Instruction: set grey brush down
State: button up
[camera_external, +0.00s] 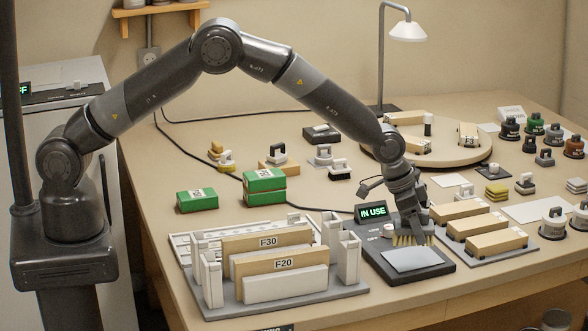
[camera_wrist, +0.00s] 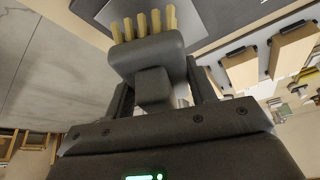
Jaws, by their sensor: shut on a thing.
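My gripper (camera_external: 409,222) is shut on the grey brush, low over the black device at the bench's front. In the wrist view the brush (camera_wrist: 150,62) has a dark grey body and pale yellow bristles, and sits between the two fingers. The black device (camera_external: 436,272) carries a pale grey sheet (camera_external: 411,260) and a lit "IN USE" sign (camera_external: 372,211). My fingers hide most of the brush body in the external view.
A grey rack with upright tan blocks (camera_external: 270,263) stands left of the device. A tray of tan blocks (camera_external: 497,243) lies close on its right. Green boxes (camera_external: 264,180) are behind left. A round turntable (camera_external: 456,153) and a lamp (camera_external: 406,31) stand at the back.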

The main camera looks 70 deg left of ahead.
aim_at(416, 243)
jog(key=shift+w+a+f, duration=0.2)
jog(key=shift+f, duration=1.95)
jog(key=shift+f, duration=0.1)
jog(key=o, duration=1)
